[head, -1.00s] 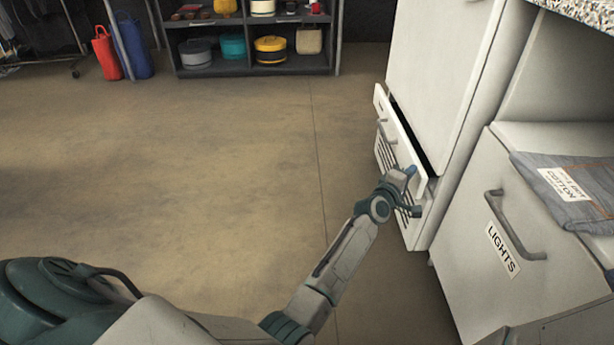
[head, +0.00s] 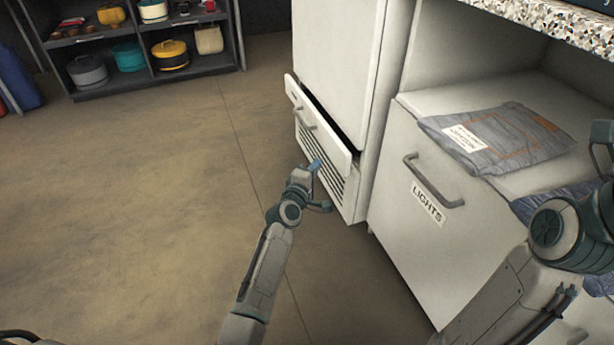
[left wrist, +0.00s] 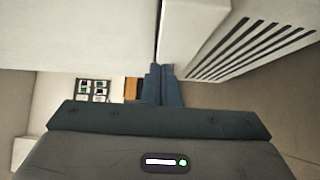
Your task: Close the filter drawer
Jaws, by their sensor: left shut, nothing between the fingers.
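The filter drawer (head: 326,132) is the low white drawer with a small grey handle (head: 304,119) in the tall white cabinet. It stands partly open; a dark gap shows behind its top edge. My left gripper (head: 315,166) is shut and empty, low in front of the drawer front near its right end. I cannot tell whether it touches. In the left wrist view the closed fingers (left wrist: 161,84) point toward white panels, with a slotted grille (left wrist: 250,45) at the right. My right arm comes in at the right; its fingers cannot be made out at the picture edge.
The floor (head: 130,200) at left is clear.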

